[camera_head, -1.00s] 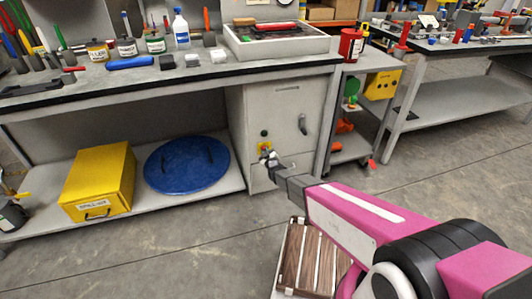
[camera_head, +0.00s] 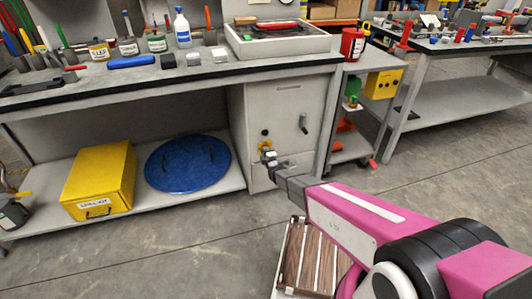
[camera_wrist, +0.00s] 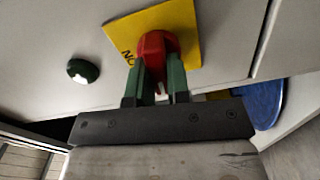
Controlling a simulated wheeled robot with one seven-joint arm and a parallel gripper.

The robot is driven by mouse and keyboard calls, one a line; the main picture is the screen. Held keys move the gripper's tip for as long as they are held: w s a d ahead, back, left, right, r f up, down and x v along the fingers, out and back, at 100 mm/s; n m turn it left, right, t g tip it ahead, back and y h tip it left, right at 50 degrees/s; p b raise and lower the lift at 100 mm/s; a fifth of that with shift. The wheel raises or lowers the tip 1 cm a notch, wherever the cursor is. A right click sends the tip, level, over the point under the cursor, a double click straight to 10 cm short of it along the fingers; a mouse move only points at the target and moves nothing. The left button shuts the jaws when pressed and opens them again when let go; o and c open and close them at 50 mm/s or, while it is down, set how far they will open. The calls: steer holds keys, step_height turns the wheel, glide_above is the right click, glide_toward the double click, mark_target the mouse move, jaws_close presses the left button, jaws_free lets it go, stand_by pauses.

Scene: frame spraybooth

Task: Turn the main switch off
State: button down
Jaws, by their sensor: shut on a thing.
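The main switch (camera_wrist: 156,45) is a red knob on a yellow plate (camera_wrist: 184,17) on the front of a grey cabinet. The letters "ON" show on the plate at the knob's lower left in the wrist view. My gripper (camera_wrist: 157,72) is shut on the red knob, with one green finger on each side of it. In the head view my gripper (camera_head: 268,155) reaches the yellow plate (camera_head: 264,146) and hides most of the knob. The knob's exact angle is hard to tell.
A green round indicator (camera_wrist: 83,70) sits beside the plate. The cabinet (camera_head: 283,103) also has a dark handle (camera_head: 304,124) at the right. A blue round lid (camera_head: 187,164) and a yellow box (camera_head: 99,181) rest on the shelf to the left.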

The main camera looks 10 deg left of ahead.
steer(key=shift+n, duration=0.7)
steer(key=shift+f+n, duration=0.1)
steer(key=shift+n, duration=0.2)
steer(key=c, duration=1.1)
jaws_free()
steer(key=shift+s, duration=0.15)
steer(key=v, duration=1)
steer(key=shift+s+d, duration=0.15)
steer(key=shift+s, duration=0.1)
